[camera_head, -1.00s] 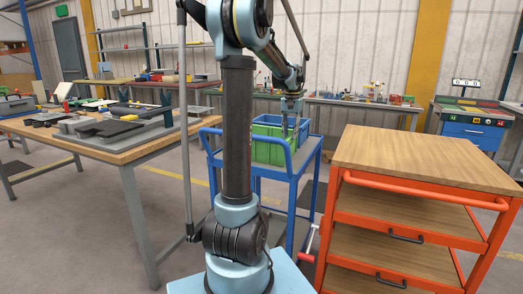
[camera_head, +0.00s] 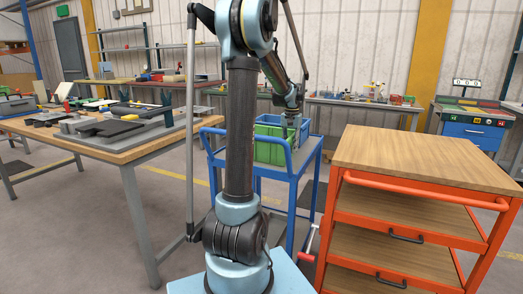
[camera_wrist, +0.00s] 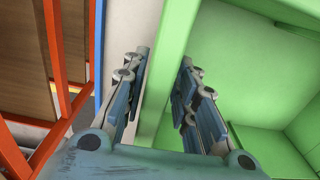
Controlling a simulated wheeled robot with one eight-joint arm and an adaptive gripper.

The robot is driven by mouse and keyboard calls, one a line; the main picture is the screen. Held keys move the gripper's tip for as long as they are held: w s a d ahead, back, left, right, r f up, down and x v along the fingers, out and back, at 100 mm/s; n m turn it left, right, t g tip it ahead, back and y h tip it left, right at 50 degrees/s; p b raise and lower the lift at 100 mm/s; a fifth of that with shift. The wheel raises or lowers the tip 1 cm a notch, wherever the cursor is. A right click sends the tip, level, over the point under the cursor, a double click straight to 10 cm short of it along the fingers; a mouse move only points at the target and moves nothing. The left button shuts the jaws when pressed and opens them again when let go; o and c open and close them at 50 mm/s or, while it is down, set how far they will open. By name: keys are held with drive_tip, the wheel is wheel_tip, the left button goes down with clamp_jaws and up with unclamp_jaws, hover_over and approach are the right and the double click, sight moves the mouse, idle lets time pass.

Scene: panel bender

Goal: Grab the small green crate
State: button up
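The small green crate (camera_head: 268,150) stands on the blue cart (camera_head: 300,170), in front of a blue crate (camera_head: 268,118). My gripper (camera_head: 291,137) reaches down at the crate's right side. In the wrist view the green crate (camera_wrist: 235,60) fills the right half, and I look into its empty-looking inside. My gripper (camera_wrist: 165,55) is open there, with one finger outside and one finger inside the crate. The crate's wall runs between the fingers, with a gap showing on either side. The fingertips are small and partly hidden in the head view.
An orange trolley with a wooden top (camera_head: 430,155) stands close to the cart's right. A workbench with dark parts (camera_head: 120,150) stands at the left. A long bench with small items (camera_head: 350,100) runs along the back wall. Floor shows between workbench and cart.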

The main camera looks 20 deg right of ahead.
clamp_jaws()
